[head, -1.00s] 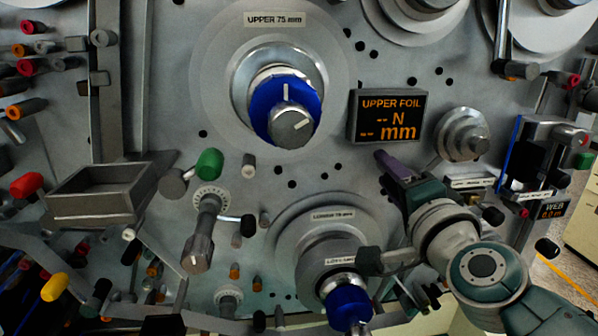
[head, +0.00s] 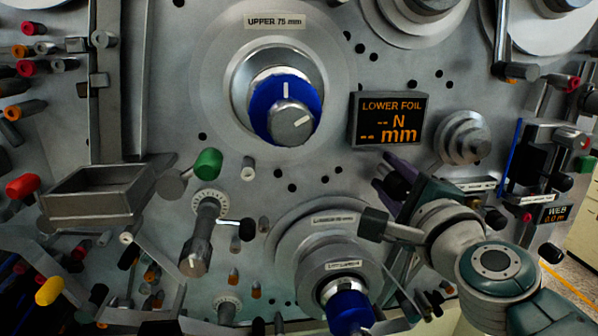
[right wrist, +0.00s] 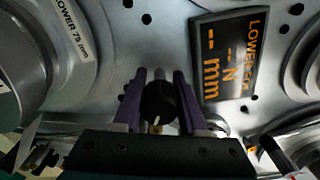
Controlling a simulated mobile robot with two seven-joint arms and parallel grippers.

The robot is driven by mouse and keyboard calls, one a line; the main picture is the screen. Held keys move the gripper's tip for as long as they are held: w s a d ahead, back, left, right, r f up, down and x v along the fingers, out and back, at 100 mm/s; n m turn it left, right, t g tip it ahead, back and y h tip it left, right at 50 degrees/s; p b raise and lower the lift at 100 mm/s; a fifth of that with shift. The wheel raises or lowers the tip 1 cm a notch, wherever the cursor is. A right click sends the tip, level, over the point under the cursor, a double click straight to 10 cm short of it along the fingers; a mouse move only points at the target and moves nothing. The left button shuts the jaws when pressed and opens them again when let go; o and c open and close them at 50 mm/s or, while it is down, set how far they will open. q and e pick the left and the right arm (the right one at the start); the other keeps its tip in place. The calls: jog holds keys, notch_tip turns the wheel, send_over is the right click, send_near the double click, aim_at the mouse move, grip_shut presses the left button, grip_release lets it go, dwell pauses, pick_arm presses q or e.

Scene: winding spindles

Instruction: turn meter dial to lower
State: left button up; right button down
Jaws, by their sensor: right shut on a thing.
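The meter display (head: 388,119) is a dark panel with orange letters that read "LOWER FOIL", "-- N" and "-- mm". It also shows in the right wrist view (right wrist: 228,60). The meter dial is a small round black knob (right wrist: 158,103) on the grey panel below the display. My right gripper (head: 391,172) reaches up to it from the lower right. In the right wrist view my gripper's purple fingers (right wrist: 158,95) stand on both sides of the knob, and they are shut on it. The head view partly hides the knob behind the gripper. My left gripper is not in view.
The upper spindle (head: 286,105) with a blue core is left of the display. The lower spindle (head: 347,308) is below, close to my right arm. A round grey hub (head: 464,137) sits right of the display. Several pegs and knobs stick out at left.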

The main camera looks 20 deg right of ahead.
aim_at(403, 193)
dwell(0.4)
jog(key=shift+c, duration=2.3)
grip_release()
jog(key=b+v, duration=0.1)
jog(key=v, duration=0.7)
jog(key=shift+s+f, duration=0.15)
jog(key=shift+s, duration=0.1)
jog(key=shift+v, duration=0.75)
